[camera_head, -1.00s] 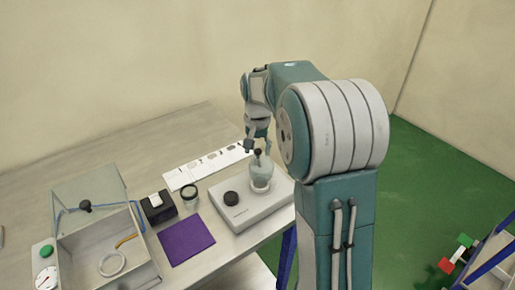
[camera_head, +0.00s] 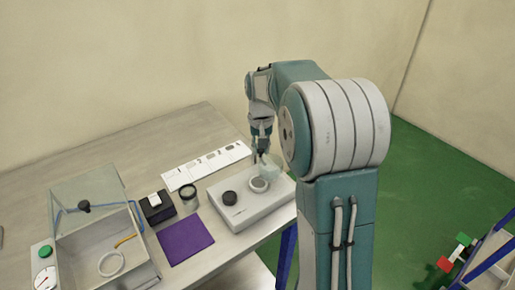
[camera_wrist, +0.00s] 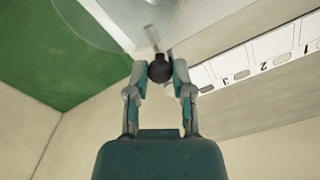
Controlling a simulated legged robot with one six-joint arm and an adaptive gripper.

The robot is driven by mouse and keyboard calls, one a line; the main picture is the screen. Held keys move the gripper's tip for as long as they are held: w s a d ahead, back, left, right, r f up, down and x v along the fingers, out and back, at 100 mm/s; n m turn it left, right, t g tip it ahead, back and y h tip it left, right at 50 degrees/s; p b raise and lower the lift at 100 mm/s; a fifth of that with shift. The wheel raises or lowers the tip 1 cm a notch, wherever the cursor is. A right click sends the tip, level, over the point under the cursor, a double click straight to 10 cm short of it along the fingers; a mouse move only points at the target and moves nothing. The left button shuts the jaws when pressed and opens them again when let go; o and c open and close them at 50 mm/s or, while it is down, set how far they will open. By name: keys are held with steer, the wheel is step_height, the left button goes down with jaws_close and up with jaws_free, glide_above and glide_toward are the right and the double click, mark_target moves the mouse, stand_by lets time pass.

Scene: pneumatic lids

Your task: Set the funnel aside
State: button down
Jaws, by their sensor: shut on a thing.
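The funnel is a clear, pale piece with a dark round knob. In the head view the funnel (camera_head: 270,171) hangs tilted, above and just behind the pale ring (camera_head: 259,184) on a light grey instrument (camera_head: 250,207). My gripper (camera_head: 262,150) is shut on its knob. In the wrist view my gripper (camera_wrist: 160,76) has both fingertips against the dark knob, and the clear funnel (camera_wrist: 125,15) spreads out beyond it, cut off by the top edge. My arm hides part of the area right of the funnel.
A black round cap (camera_head: 229,198) sits on the instrument. A numbered white strip (camera_head: 205,166) lies behind it. A dark-rimmed jar (camera_head: 189,195), a black box (camera_head: 157,208) and a purple mat (camera_head: 185,240) are to the left. An open-lidded box (camera_head: 105,250) stands far left. The back left table is bare.

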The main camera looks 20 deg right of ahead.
steer(key=n, duration=0.1)
steer(key=d+n, duration=0.1)
steer(key=shift+w+d+n, duration=0.2)
steer(key=shift+n, duration=0.2)
steer(key=n, duration=0.1)
steer(key=d+n, duration=0.1)
steer(key=n, duration=0.1)
steer(key=shift+w+d+n, duration=0.25)
steer(key=shift+w+n, duration=0.05)
steer(key=shift+w+d+f+n, duration=0.1)
steer(key=shift+w+d+n, duration=0.15)
steer(key=shift+n, duration=0.55)
steer(key=shift+w+d+r+n, duration=0.1)
steer(key=shift+w+d+n, duration=0.15)
steer(key=shift+n, duration=0.55)
steer(key=shift+w+d+f+n, duration=0.1)
steer(key=shift+w+d+n, duration=0.15)
steer(key=shift+n, duration=0.55)
steer(key=shift+c, duration=2.4)
jaws_free()
steer(key=shift+a, duration=0.1)
